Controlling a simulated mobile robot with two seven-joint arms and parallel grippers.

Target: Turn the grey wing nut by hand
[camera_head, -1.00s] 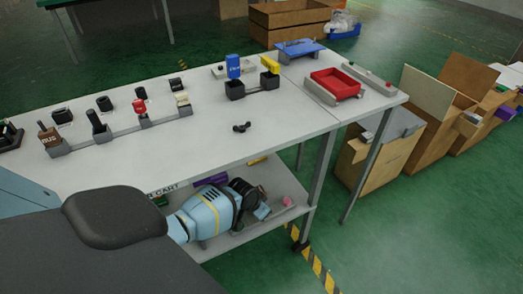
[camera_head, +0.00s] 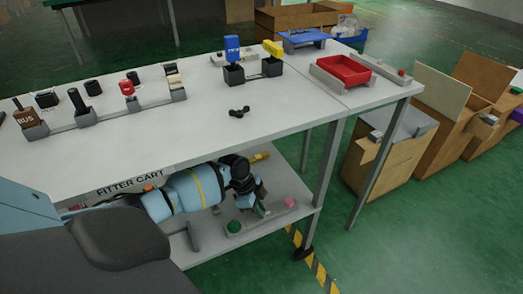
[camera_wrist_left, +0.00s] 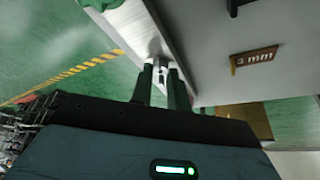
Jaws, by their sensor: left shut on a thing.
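My left gripper (camera_head: 262,210) reaches in under the tabletop, over the right end of the lower shelf. In the left wrist view its two dark fingers (camera_wrist_left: 161,70) are closed about a small grey piece (camera_wrist_left: 157,58) beside a pale edge. This piece fits the grey wing nut, but its wings are too small and blurred to make out. In the head view the fingers and wrist hide it. My right gripper is not in view.
The lower shelf (camera_head: 285,222) holds a pink thing (camera_head: 289,202), a green round thing (camera_head: 234,227) and a yellow piece (camera_head: 259,158). The tabletop (camera_head: 200,135) above carries levers, a dark three-lobed knob (camera_head: 240,111) and a red tray (camera_head: 344,70). Table legs stand close right.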

